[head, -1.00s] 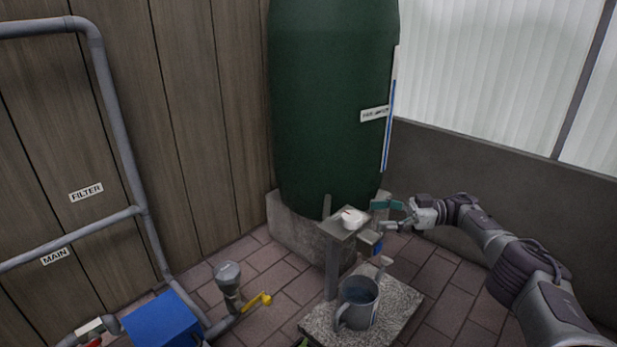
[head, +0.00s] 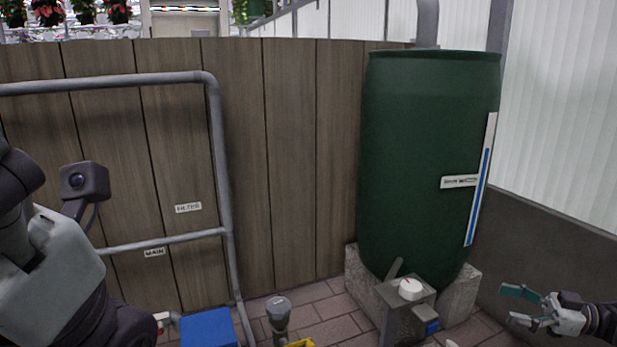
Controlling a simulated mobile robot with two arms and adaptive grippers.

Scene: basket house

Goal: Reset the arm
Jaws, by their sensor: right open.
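My right gripper (head: 527,308) is at the lower right in the head view. Its fingers are apart with nothing between them. It is to the right of the small grey stand (head: 408,312) with a white round knob (head: 411,289) on top, and apart from it. Most of my right arm is beyond the picture's right edge. Part of my left arm fills the lower left, but its gripper cannot be seen.
A green barrel (head: 425,160) with a blue level strip stands on concrete blocks (head: 364,288) in the corner. Grey pipes (head: 219,150) run along the wooden wall (head: 290,150). A blue box (head: 208,328) and a grey fitting (head: 279,314) are low in front. Brick floor shows between them.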

